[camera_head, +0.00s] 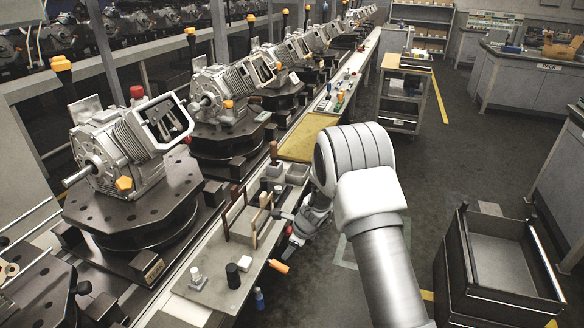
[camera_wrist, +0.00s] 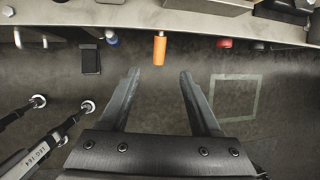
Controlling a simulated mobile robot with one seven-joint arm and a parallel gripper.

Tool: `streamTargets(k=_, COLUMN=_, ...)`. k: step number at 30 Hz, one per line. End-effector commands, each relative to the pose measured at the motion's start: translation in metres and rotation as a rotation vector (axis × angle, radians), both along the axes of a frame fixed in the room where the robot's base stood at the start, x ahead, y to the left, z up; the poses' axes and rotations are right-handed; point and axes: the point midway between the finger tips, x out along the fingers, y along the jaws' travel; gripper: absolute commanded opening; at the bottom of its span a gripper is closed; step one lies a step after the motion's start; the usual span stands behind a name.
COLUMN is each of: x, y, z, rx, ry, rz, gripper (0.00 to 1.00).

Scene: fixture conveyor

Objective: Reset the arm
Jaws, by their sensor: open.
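My gripper (camera_wrist: 160,74) is open and empty in the wrist view, its two dark fingers spread above the floor. An orange handle (camera_wrist: 160,48) lies just beyond the fingertips, in line with the gap between them, and projects past the bench edge. In the head view my arm reaches down from the right, and my gripper (camera_head: 286,230) is beside the bench's right edge. The orange handle (camera_head: 279,266) shows just below it there. The fingers are small and partly hard to make out in that view.
The bench (camera_head: 222,290) holds small parts and a wooden rack (camera_head: 240,222). A line of motor housings (camera_head: 125,150) on round fixtures stands to its left. A dark bin (camera_head: 500,262) stands at the right, and a cart (camera_head: 403,90) farther back. The floor between bench and bin is open.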

Motion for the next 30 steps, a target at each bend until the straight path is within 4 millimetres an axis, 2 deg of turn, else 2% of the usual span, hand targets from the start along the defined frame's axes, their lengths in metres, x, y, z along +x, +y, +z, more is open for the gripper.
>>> streamTargets(k=2, x=0.000, y=0.000, z=0.005, rx=-0.002, ry=-0.006, rz=0.011, gripper=0.64)
streamTargets(k=5, x=-0.001, y=-0.001, z=0.024, rx=-0.007, ry=-0.027, rz=0.055, gripper=0.64)
streamTargets(k=14, x=-0.022, y=-0.011, z=0.125, rx=-0.071, ry=-0.147, rz=0.334, gripper=0.64)
streamTargets(k=21, x=-0.057, y=-0.025, z=0.198, rx=-0.153, ry=-0.243, rz=0.572, gripper=0.64)
streamTargets(k=30, x=-0.114, y=-0.047, z=0.271, rx=-0.288, ry=-0.349, rz=0.859, gripper=0.64)
